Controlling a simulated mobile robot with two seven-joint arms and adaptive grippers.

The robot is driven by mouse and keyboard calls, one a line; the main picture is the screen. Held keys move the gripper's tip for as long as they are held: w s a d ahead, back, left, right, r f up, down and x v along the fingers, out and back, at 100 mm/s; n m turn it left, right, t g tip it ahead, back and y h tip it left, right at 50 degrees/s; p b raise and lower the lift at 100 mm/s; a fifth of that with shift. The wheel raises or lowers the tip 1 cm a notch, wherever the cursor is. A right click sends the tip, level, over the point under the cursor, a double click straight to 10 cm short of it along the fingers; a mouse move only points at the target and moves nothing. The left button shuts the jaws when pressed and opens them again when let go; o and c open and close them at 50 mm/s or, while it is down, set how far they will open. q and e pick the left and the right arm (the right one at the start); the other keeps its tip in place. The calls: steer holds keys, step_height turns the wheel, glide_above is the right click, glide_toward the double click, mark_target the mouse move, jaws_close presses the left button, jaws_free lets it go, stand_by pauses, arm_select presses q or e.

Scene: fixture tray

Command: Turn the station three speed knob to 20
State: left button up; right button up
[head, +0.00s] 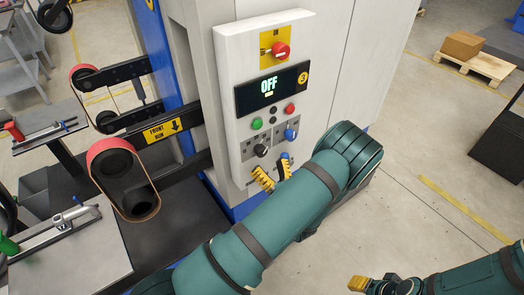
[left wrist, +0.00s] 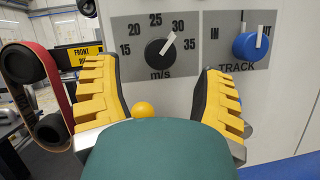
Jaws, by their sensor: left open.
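The station three speed knob is a round black knob (head: 262,150) low on the control panel. In the left wrist view the black knob (left wrist: 158,53) sits on a grey m/s dial marked 15 to 35, its white pointer tilted up right toward 30. The 20 mark is at its upper left. My left gripper (head: 274,174) has yellow ridged fingers and is just below the knob in the head view. In the left wrist view its fingers (left wrist: 160,78) are wide apart with nothing between them, apart from the knob. My right gripper (head: 362,284) shows only partly at the bottom edge.
A blue TRACK knob (left wrist: 252,44) is right of the speed knob. Belt arms (head: 120,175) stand left. Open floor lies right.

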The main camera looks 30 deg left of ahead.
mark_target(263, 154)
arm_select(q)
steer(key=shift+x, duration=2.65)
steer(key=c, duration=1.2)
